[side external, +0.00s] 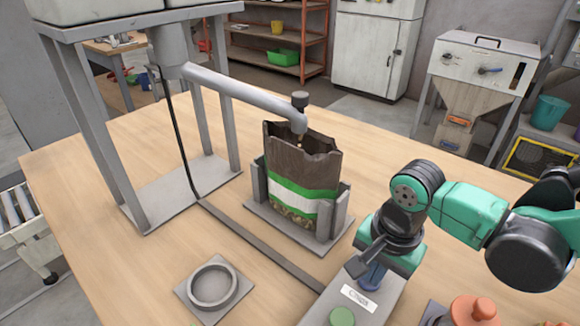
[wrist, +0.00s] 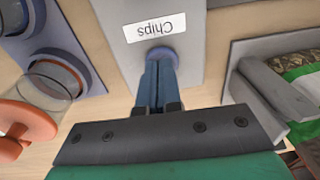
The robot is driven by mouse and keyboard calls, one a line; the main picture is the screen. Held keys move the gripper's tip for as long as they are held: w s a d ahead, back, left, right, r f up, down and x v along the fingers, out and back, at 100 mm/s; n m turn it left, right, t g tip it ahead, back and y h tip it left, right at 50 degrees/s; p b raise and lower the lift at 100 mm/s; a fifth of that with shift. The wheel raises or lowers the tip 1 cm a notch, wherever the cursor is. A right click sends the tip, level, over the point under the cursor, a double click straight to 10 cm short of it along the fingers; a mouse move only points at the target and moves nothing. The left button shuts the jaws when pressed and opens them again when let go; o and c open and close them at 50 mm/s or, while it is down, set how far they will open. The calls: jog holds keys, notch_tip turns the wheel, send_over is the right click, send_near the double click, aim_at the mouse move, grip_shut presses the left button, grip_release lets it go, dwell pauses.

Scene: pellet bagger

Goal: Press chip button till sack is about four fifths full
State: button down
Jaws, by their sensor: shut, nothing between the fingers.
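The sack (side external: 300,185), brown with green and white bands, stands upright and open-topped in a grey holder (side external: 331,226), under the end of the spout pipe (side external: 290,120). A small yellowish fleck shows just below the spout. The fill level inside is hidden; a chip-like pattern shows at the sack's bottom. My gripper (side external: 371,281) is shut and empty, pointing down at the control box. In the wrist view its fingertips (wrist: 158,66) are over the blue chip button (wrist: 162,53), beside the "Chips" label (wrist: 155,28). I cannot tell whether they touch it.
A green button (side external: 342,317) sits on the same box, past the label (side external: 358,297). An orange-red knobbed object (side external: 473,310) stands right of it. A square plate with a grey ring (side external: 213,286) lies front left. The hopper frame stands back left. Table between is mostly clear.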

dwell(0.8)
notch_tip(320, 180, up, 14)
jog(key=s, duration=0.1)
jog(key=shift+d, duration=0.2)
dwell(0.5)
jog(key=d+f+n+t, duration=0.2)
jog(key=d+n+t, duration=0.1)
jog(key=d, duration=0.6)
jog(key=s+d+f+n+t, duration=0.1)
jog(key=d+f+n+t, duration=0.1)
jog(key=d+n, duration=0.4)
jog(key=d+t, duration=0.1)
jog(key=d, duration=0.3)
jog(key=shift+d, duration=0.2)
jog(key=shift+s+f, duration=0.1)
